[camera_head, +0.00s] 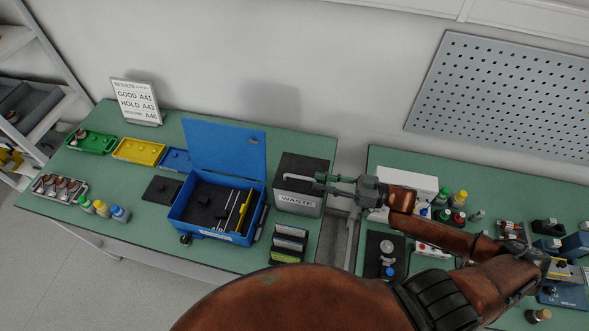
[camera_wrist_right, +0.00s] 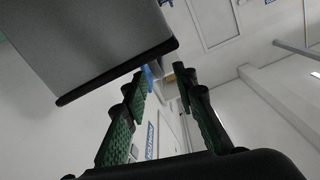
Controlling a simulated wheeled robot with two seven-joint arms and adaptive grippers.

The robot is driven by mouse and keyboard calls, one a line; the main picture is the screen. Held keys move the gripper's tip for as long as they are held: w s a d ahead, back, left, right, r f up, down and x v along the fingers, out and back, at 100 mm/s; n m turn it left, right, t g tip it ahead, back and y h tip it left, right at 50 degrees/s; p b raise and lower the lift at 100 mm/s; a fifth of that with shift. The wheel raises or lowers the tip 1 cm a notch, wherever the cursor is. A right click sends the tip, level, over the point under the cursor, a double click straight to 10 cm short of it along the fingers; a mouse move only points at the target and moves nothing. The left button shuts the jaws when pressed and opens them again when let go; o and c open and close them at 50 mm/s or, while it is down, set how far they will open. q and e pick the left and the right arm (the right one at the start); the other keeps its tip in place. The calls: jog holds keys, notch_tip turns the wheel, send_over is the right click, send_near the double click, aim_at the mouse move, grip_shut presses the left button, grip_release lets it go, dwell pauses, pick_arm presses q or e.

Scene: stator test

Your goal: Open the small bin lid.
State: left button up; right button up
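The small bin (camera_head: 296,203) is a grey box marked WASTE on the left table, near its right edge. Its dark lid (camera_head: 304,164) looks shut, with a pale bar-shaped handle (camera_head: 297,177) along its front. My right gripper (camera_head: 319,182) reaches in from the right, its green fingers at the bin's right front edge, close to the handle's right end. In the right wrist view the fingers (camera_wrist_right: 159,76) stand apart with nothing between them. A grey box with a dark rim (camera_wrist_right: 100,45), apparently the bin, is beside them at upper left. I cannot tell whether a finger touches it. My left gripper is out of view.
A blue case (camera_head: 213,228) with its lid raised stands left of the bin. A dark rack (camera_head: 289,243) stands in front of it. A gap separates the two tables. On the right table are a white box (camera_head: 424,183) and several bottles.

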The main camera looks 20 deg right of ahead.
aim_at(311, 180)
jog(key=shift+w+a, duration=0.2)
jog(key=shift+w, duration=0.15)
jog(key=x, duration=0.6)
jog(key=shift+s+r, duration=0.1)
jog(key=shift+w+a, duration=0.2)
jog(key=shift+a, duration=0.1)
jog(key=shift+w+a+p, duration=0.1)
jog(key=shift+a+p, duration=0.1)
jog(key=shift+p, duration=0.1)
jog(key=shift+c, duration=0.4)
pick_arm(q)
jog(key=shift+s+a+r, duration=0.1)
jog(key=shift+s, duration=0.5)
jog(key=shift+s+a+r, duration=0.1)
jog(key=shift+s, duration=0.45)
pick_arm(e)
grip_shut()
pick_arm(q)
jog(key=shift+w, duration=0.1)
